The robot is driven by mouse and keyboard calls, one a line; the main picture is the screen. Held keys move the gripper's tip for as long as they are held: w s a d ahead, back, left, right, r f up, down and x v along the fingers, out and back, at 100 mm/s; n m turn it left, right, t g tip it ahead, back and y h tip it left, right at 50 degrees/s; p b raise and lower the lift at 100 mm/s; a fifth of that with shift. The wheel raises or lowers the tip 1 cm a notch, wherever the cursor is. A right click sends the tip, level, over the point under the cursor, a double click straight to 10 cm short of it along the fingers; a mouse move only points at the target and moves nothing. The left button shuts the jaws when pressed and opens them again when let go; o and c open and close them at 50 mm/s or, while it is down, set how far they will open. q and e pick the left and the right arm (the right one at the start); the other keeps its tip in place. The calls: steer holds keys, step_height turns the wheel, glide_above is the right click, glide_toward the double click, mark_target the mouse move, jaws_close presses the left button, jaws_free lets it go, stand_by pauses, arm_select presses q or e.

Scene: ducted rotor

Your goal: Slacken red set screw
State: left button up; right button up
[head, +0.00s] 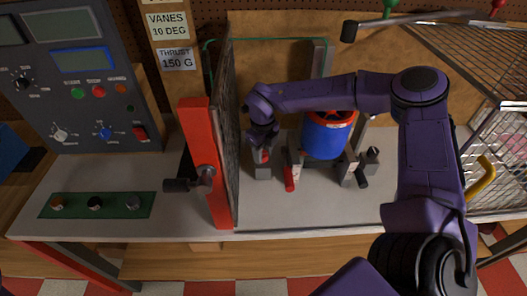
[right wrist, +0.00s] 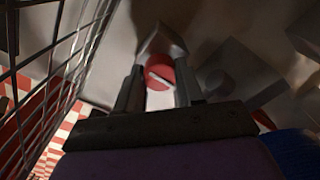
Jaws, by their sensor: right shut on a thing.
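The red set screw (right wrist: 160,77) has a pale slot across its round head and sits in a grey block (right wrist: 162,42) in the right wrist view. In the head view the screw (head: 264,157) shows only partly under my right gripper (head: 263,148), on the grey block (head: 263,173). My right gripper (right wrist: 158,92) is shut on the red set screw, with one finger on each side of its head. The screw's shank is hidden. My left gripper is not in view.
The blue duct with a red rim (head: 326,138) stands right of the screw, with a red-handled lever (head: 290,179) between. A red-edged mesh panel (head: 212,160) with a handle stands close on the left. A wire rack (head: 495,60) is at right.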

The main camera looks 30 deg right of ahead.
steer(key=o, duration=1)
steer(key=shift+s+f, duration=0.1)
steer(key=shift+f, duration=0.1)
steer(key=shift+o, duration=0.2)
steer(key=shift+r, duration=0.1)
steer(key=shift+r, duration=0.15)
step_height(320, 180, up, 10)
steer(key=b, duration=0.2)
steer(key=shift+b, duration=0.4)
